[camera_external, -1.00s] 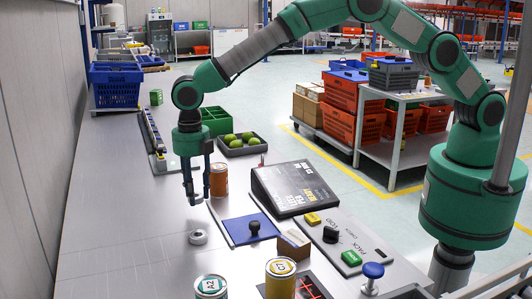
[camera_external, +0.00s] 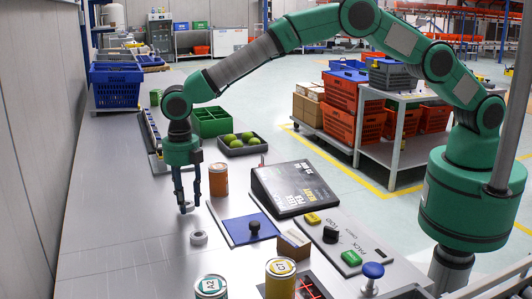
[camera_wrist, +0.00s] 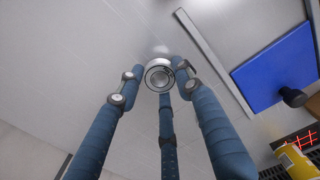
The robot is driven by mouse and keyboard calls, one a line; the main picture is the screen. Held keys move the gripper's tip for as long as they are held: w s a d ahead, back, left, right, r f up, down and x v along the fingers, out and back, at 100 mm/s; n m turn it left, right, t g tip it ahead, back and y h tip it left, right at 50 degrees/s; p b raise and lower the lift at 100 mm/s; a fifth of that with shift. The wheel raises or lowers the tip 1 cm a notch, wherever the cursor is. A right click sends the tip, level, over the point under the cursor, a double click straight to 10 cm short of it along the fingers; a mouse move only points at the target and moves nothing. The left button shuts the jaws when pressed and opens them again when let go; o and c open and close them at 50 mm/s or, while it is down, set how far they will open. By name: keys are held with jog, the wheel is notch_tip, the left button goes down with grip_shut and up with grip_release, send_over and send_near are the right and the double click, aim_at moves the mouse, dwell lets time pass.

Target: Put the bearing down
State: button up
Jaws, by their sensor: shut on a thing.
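A ring-shaped metal bearing (camera_wrist: 159,75) sits between the fingertips of my gripper (camera_wrist: 158,80) in the wrist view. My gripper (camera_external: 187,204) is shut on it, pointing down, in the external view, where the bearing (camera_external: 187,206) shows as a small pale ring low between the fingers. It is close to the grey bench top, but I cannot tell whether it touches. A second pale ring (camera_external: 198,239) lies on the bench just nearer the camera. I cannot make it out in the wrist view.
An orange can (camera_external: 218,180) stands right of my gripper. A blue plate with a black knob (camera_external: 253,229) lies to the right, also in the wrist view (camera_wrist: 275,70). Cans (camera_external: 211,288) (camera_external: 280,280) stand in front. The bench (camera_external: 115,200) to the left is clear.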

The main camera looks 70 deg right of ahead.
aim_at(187, 204)
jog(key=shift+f, duration=0.65)
jog(key=shift+f, duration=0.15)
jog(key=o, duration=1.2)
notch_tip(187, 204, up, 12)
jog(key=p, duration=0.2)
jog(key=shift+r, duration=0.2)
